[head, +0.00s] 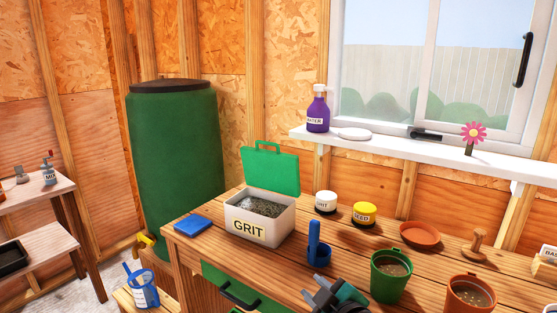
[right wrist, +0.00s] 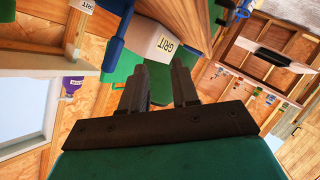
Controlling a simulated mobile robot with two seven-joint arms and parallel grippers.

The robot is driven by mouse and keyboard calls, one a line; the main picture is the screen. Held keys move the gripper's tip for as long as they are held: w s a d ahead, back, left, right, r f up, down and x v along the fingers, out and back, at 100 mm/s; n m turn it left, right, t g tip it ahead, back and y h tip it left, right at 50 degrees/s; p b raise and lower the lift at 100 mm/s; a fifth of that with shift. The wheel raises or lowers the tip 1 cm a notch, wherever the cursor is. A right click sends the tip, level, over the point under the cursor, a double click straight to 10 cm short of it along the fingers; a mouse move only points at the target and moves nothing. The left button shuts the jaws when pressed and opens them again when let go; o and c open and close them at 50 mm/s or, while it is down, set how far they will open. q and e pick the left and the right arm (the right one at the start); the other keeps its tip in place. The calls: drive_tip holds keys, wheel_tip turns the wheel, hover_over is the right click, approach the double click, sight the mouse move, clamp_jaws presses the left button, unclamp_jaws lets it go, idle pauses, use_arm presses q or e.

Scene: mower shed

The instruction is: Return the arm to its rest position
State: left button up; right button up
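My right gripper (head: 318,290) is at the front edge of the wooden bench (head: 325,255), low in the head view. In the right wrist view its two dark fingers (right wrist: 162,78) stand apart with nothing between them, so it is open and empty. My left gripper is not in view.
The GRIT box (head: 258,222) has its green lid (head: 271,168) raised. A blue scoop (head: 315,247) stands near my right gripper. A green pot (head: 389,275) and a terracotta pot (head: 470,293) stand to its right. A green barrel (head: 175,150) is behind left.

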drive_tip(key=s+d+f+m+g+h, duration=0.1)
drive_tip(key=s+d+f+m, duration=0.3)
drive_tip(key=s+f, duration=0.4)
drive_tip(key=s+d+f+m+g+h, duration=0.1)
drive_tip(key=s+d+f+m+h, duration=0.1)
drive_tip(key=s+d+f+m, duration=0.3)
drive_tip(key=s+d+f, duration=0.1)
drive_tip(key=s+f, duration=0.3)
drive_tip(key=s, duration=0.5)
drive_tip(key=shift+s+f, duration=0.2)
drive_tip(key=shift+s, duration=0.1)
